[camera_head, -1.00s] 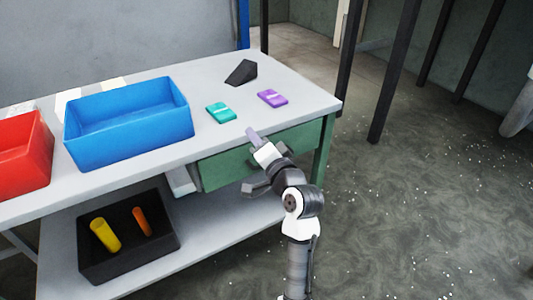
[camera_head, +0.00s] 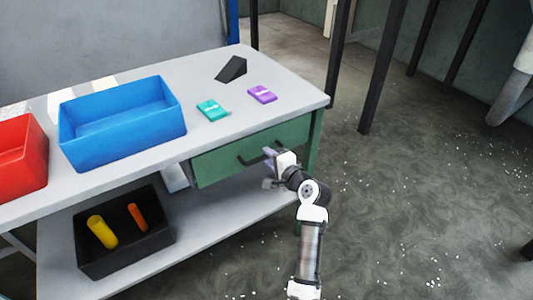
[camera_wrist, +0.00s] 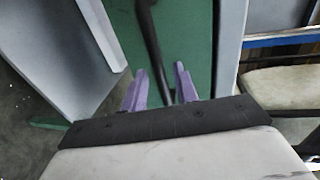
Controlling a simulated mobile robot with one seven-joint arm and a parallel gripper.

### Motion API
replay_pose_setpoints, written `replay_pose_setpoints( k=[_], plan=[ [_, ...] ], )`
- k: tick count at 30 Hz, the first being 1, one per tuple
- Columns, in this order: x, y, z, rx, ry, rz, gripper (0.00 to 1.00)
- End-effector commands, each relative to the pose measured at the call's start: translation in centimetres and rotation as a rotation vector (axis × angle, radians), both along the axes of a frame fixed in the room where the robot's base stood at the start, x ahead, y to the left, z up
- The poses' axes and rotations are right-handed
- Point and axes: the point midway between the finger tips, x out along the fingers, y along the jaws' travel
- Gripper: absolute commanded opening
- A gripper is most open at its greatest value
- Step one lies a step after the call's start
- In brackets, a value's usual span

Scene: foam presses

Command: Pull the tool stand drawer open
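The green drawer (camera_head: 222,165) sits under the right part of the table top, its front close beneath the table edge, and looks shut. Its dark bar handle (camera_head: 247,160) is partly hidden by my gripper. My gripper (camera_head: 269,155) is at the right part of the handle. In the wrist view, the two purple fingers of my gripper (camera_wrist: 161,84) stand apart, with the dark handle (camera_wrist: 150,42) running between them and the green drawer front (camera_wrist: 185,45) behind. I cannot tell whether either finger touches the handle.
On the table top (camera_head: 210,145) are a blue bin (camera_head: 125,140), a red bin (camera_head: 35,165), a teal block (camera_head: 212,110), a purple block (camera_head: 262,95) and a dark wedge (camera_head: 232,69). A black bin (camera_head: 120,263) stands on the lower shelf. The floor at right is clear.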

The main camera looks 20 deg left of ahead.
Motion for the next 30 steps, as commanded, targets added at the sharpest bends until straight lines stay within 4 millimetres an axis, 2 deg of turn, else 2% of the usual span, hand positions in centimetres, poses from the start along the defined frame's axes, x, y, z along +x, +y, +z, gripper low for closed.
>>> replay_pose_setpoints(
  k=[6,15,16,21,23,30],
  plan=[
    [1.2,1.6,-0.4,0.000,-0.001,0.001,0.30],
    [1.4,1.8,-0.5,-0.001,-0.001,0.000,0.30],
    [1.4,1.8,-0.5,-0.001,-0.001,0.000,0.28],
    [1.4,1.8,-0.5,-0.001,-0.001,0.000,0.06],
    [1.3,1.7,-0.5,-0.001,-0.001,0.000,0.00],
    [1.3,1.7,-0.5,-0.001,-0.001,0.000,0.00]
  ],
)
